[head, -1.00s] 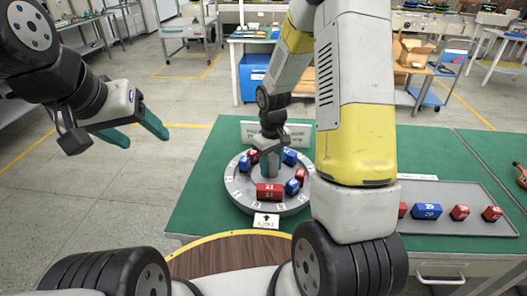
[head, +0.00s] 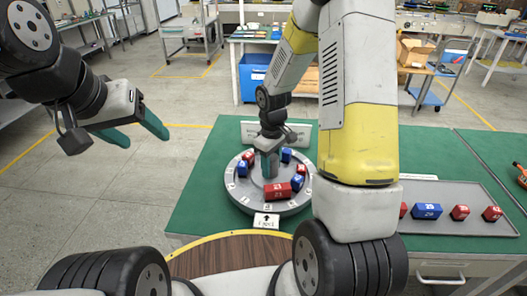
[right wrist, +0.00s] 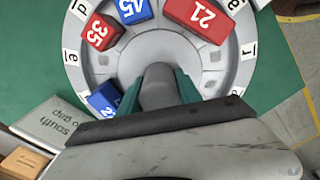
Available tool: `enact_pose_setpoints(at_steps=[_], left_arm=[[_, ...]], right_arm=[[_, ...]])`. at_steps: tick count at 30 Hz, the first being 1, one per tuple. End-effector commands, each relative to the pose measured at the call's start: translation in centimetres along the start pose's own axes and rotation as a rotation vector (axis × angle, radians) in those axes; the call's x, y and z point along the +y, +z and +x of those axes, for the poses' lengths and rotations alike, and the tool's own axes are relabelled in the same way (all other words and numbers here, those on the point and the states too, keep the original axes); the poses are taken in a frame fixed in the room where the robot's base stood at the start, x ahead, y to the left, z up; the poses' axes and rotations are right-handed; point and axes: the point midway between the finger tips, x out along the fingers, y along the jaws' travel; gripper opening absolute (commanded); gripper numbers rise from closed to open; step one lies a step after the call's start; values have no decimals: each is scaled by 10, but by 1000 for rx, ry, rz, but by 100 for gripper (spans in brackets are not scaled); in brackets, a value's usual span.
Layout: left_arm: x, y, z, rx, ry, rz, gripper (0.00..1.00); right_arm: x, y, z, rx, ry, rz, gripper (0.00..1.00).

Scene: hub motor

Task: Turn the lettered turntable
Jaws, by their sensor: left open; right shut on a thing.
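The lettered turntable (head: 232,190) is a round grey disc on the green table, with small letter tiles around its rim. Several numbered red and blue blocks stand on it, among them a red block 21 (head: 277,190). In the right wrist view the red block 21 (right wrist: 200,18), a red block 35 (right wrist: 101,32) and a blue block 45 (right wrist: 134,9) show. My right gripper (head: 269,165) is shut on the grey post (right wrist: 159,88) at the disc's middle. My left gripper (head: 142,133) is open and empty, over the floor left of the table.
A white card with an arrow (head: 266,221) lies in front of the turntable; its lettering is too small to read surely. A sign (head: 250,131) stands behind it. A grey tray (head: 466,221) with several red and blue blocks lies to the right. My right arm hides part of the table.

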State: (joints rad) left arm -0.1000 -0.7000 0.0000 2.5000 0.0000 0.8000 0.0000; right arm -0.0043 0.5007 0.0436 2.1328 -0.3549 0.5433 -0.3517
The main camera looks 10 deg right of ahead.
Motion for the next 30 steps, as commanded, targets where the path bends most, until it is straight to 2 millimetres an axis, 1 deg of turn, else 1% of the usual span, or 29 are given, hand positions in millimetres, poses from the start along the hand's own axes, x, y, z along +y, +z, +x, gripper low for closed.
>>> enact_pose_setpoints(at_steps=[8, 9, 11, 12, 20, 22, 26, 30], left_arm=[[0, 0, 0, 0, 0, 0, 63], [0, 0, 0, 0, 0, 0, 63], [0, 0, 0, 0, 0, 0, 63], [0, 0, 0, 0, 0, 0, 63], [0, 0, 0, 0, 0, 0, 63], [0, 0, 0, 0, 0, 0, 63], [0, 0, 0, 0, 0, 0, 63], [0, 0, 0, 0, 0, 0, 63]], right_arm=[[0, 1, 0, -2, 0, 1, 0], [0, 1, 0, -2, 0, 2, 49], [0, 1, 0, -2, 0, 2, 61], [0, 1, 0, -2, 0, 2, 63], [0, 0, 0, -1, 0, 1, 63], [0, 0, -3, 1, 1, 1, 63], [1, 0, -19, 3, 3, 2, 63], [2, 0, -44, 4, 4, 3, 63]])
